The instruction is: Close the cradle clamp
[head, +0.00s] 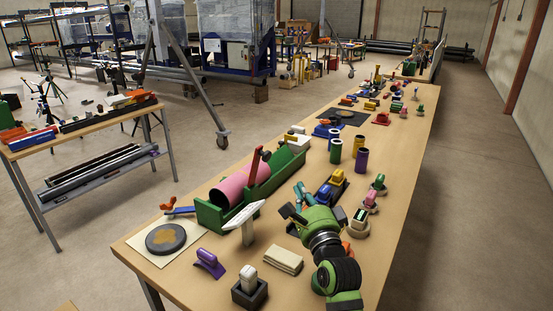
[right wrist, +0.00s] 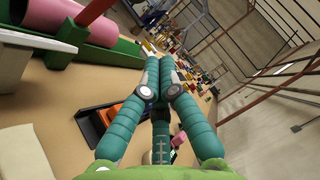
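The green cradle (head: 212,217) stands along the left side of the long table with a pink pipe (head: 232,188) lying in it. A red clamp lever (head: 253,170) stands up steeply at the cradle, with a dark knob near its top. In the right wrist view, the pipe (right wrist: 88,22) and red lever (right wrist: 95,10) are at the upper left, cut by the edge. My right gripper (head: 299,190) is to the right of the cradle, apart from the lever. Its teal fingertips (right wrist: 160,62) are together, with nothing visible between them. My left gripper is not in view.
A white T-shaped piece (head: 245,215) stands at the cradle's near side. A blue-and-yellow block (head: 330,190) and purple cylinder (head: 361,160) are beyond the right gripper. A dark disc (head: 165,238), purple handle (head: 209,262) and beige block (head: 284,259) lie nearer.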

